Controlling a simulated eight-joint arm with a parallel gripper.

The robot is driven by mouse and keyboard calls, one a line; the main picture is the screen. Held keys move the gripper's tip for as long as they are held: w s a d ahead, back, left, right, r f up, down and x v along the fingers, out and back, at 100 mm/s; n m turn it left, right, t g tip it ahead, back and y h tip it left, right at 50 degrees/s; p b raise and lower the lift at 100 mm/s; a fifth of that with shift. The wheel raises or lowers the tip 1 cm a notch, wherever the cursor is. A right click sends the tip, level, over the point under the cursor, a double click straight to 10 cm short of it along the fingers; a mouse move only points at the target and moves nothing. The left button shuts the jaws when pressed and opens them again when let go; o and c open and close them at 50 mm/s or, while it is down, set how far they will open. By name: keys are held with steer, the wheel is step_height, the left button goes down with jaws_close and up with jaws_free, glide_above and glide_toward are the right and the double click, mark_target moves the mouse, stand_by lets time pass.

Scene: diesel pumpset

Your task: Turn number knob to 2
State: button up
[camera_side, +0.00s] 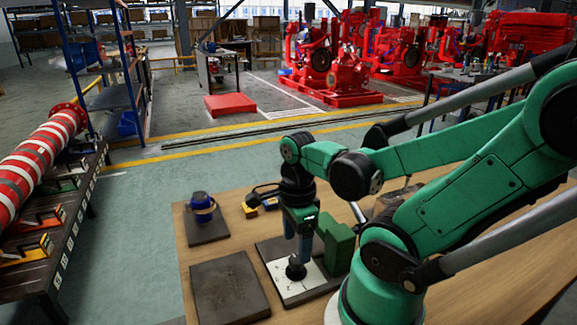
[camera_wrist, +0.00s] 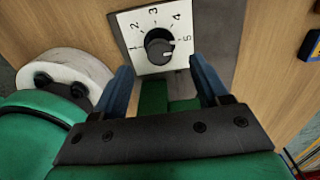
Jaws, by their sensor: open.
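The black number knob (camera_wrist: 160,47) sits on a white dial plate (camera_wrist: 143,62) marked 1 to 5. A light mark on the knob points right and slightly down, closest to the 5. In the side view the knob (camera_side: 296,270) stands on its plate (camera_side: 290,290) on a dark base. My gripper (camera_wrist: 161,64) is open, with one blue finger toward each side of the knob in the picture. In the side view my gripper (camera_side: 303,252) points down just above the knob. I cannot tell whether either finger touches it.
A green block-like part (camera_side: 337,243) is right beside the gripper. An empty dark pad (camera_side: 229,291) is left of the dial.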

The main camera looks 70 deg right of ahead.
mark_target(296, 258)
steer(key=shift+f, duration=1.7)
jaws_close()
